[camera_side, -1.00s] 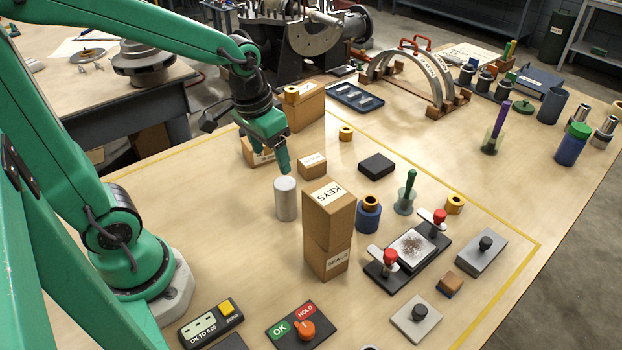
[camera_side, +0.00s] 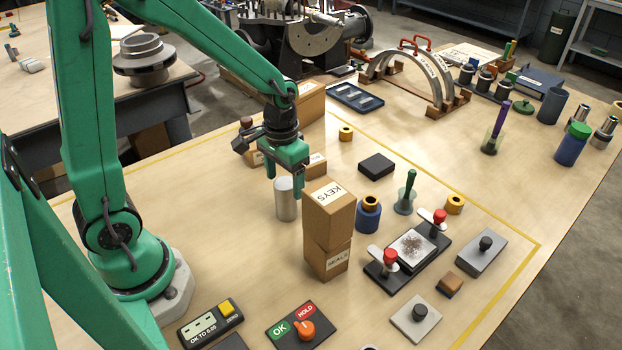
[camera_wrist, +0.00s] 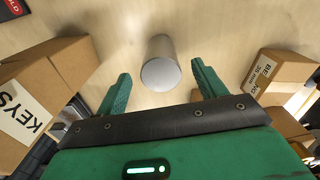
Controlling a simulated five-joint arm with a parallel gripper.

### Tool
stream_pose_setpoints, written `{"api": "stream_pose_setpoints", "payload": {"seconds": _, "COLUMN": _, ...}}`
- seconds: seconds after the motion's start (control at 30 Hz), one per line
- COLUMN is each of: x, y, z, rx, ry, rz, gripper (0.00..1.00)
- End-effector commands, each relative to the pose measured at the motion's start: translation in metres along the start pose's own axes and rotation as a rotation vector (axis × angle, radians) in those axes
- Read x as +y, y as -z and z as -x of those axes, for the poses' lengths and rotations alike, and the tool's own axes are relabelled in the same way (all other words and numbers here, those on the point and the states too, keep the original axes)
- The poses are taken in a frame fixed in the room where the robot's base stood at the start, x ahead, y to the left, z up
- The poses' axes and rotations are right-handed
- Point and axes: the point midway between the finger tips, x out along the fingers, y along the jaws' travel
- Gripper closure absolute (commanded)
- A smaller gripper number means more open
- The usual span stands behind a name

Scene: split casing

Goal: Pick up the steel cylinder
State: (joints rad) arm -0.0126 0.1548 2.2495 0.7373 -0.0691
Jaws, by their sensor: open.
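The steel cylinder (camera_side: 286,200) stands upright on the bench, left of the KEYS box in the side view. In the wrist view the cylinder (camera_wrist: 160,64) shows its round top ahead of the jaws, roughly centred between them. My gripper (camera_side: 285,185) is open and empty, pointing down at the cylinder's top in the side view. One finger shows left of the top and the other to its right, partly behind. In the wrist view my gripper (camera_wrist: 162,85) has its two green fingers spread wider than the cylinder. I cannot tell whether either finger touches it.
The KEYS box (camera_side: 330,208) stands on the SEALS box (camera_side: 327,261), close to the cylinder's right. Small cartons (camera_side: 315,165) sit behind the gripper. The bench in front of and left of the cylinder is clear.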

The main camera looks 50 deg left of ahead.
Motion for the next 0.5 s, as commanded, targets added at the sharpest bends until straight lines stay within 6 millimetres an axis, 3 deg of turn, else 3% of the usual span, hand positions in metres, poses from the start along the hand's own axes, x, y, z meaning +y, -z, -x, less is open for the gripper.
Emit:
{"api": "stream_pose_setpoints", "payload": {"seconds": 0.2, "x": 0.0, "y": 0.0, "z": -0.016, "rx": -0.002, "ry": 0.0, "rz": 0.0, "gripper": 0.3}}
{"api": "stream_pose_setpoints", "payload": {"seconds": 0.5, "x": 0.0, "y": 0.0, "z": -0.02, "rx": -0.001, "ry": 0.0, "rz": 0.0, "gripper": 0.3}}
